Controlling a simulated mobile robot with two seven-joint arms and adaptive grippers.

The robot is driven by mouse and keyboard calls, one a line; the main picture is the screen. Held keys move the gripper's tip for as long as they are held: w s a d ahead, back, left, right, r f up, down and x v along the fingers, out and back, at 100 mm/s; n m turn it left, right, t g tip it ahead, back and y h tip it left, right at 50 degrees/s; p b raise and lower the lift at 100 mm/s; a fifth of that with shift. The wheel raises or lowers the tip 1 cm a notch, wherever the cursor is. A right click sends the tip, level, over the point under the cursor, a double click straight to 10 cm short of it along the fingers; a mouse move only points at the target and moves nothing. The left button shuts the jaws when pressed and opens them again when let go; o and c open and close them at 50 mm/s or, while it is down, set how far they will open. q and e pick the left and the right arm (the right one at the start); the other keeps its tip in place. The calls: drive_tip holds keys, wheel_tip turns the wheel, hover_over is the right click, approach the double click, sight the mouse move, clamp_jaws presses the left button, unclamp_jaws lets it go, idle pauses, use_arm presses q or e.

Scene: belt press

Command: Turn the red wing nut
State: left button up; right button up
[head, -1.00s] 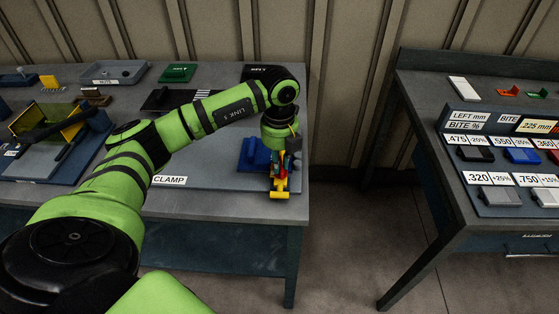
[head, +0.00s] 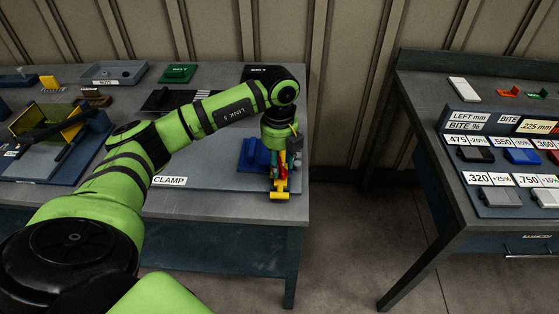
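The blue clamp (head: 254,154) stands at the right end of the left bench, behind the CLAMP label (head: 169,180). My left arm reaches across the bench, and its gripper (head: 281,172) points down just to the right of the blue part. A small patch of red, probably the wing nut, shows among the fingers; most of it is hidden. A yellow piece (head: 279,196) shows just below the fingers at the bench's front right corner. The fingers are too small and covered to tell whether they are open or shut on the nut. My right gripper is out of view.
Left bench: a yellow-and-blue fixture (head: 55,125), a grey tray (head: 113,73), a green block (head: 178,73) and a black plate (head: 168,100). A second bench (head: 425,95) at right holds a labelled rack of blocks (head: 500,160). Open floor lies between the benches.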

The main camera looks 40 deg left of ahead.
sight(280, 165)
use_arm(q)
wheel_tip(280, 165, up, 12)
idle(0.6)
idle(0.4)
